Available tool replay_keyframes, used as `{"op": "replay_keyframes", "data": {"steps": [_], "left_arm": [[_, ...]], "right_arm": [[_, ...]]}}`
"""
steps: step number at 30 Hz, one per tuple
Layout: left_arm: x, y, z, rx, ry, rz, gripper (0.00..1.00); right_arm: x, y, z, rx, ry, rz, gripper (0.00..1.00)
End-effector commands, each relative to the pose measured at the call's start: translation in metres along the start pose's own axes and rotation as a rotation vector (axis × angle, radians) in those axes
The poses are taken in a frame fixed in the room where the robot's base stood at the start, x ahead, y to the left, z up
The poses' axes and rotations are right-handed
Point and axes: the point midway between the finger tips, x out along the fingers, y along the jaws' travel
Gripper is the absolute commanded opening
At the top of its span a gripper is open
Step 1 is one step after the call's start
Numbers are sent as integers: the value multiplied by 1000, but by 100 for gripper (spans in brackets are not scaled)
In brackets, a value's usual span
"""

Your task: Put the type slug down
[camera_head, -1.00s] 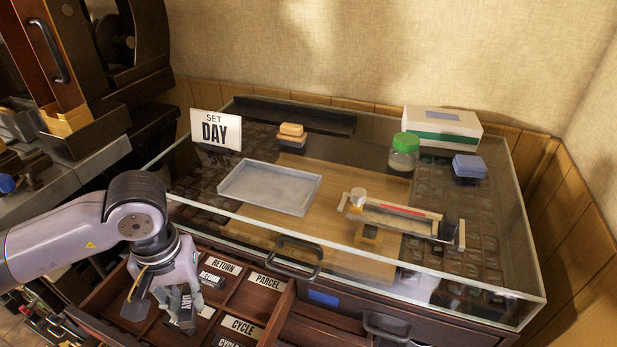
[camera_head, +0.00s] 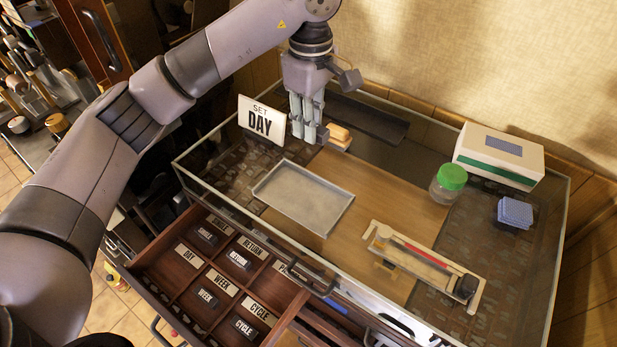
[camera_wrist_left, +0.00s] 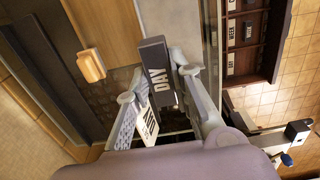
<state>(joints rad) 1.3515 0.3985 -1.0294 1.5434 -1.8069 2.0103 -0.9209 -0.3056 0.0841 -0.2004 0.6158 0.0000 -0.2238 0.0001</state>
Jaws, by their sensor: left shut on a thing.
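My left gripper (camera_head: 309,136) is above the back left of the glass-topped case, beside the SET DAY card (camera_head: 262,119). It is shut on the type slug, a dark bar lettered DAY (camera_wrist_left: 153,70), which shows between the fingers in the left wrist view; the fingers hide most of it in the head view. The shallow grey tray (camera_head: 303,197) lies in front of the gripper and looks empty. The composing stick (camera_head: 420,266), a light frame with a red strip, lies to the right. My right gripper is not in view.
The open drawer (camera_head: 222,282) at front left holds several dark slugs and labels. An orange block (camera_head: 339,133) is close to the gripper. A green-lidded jar (camera_head: 447,184), a white box (camera_head: 499,156) and a blue sponge (camera_head: 515,212) stand at right. Wood is clear between tray and jar.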

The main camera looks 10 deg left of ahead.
Motion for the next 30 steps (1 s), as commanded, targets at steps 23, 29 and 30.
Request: {"op": "replay_keyframes", "data": {"steps": [23,29,30], "left_arm": [[137,-1,0,3,-1,-2,0],[165,0,0,3,-1,-1,0],[168,0,0,3,-1,1,0]], "right_arm": [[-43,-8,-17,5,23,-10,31],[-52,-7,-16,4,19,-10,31],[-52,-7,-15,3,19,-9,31]]}}
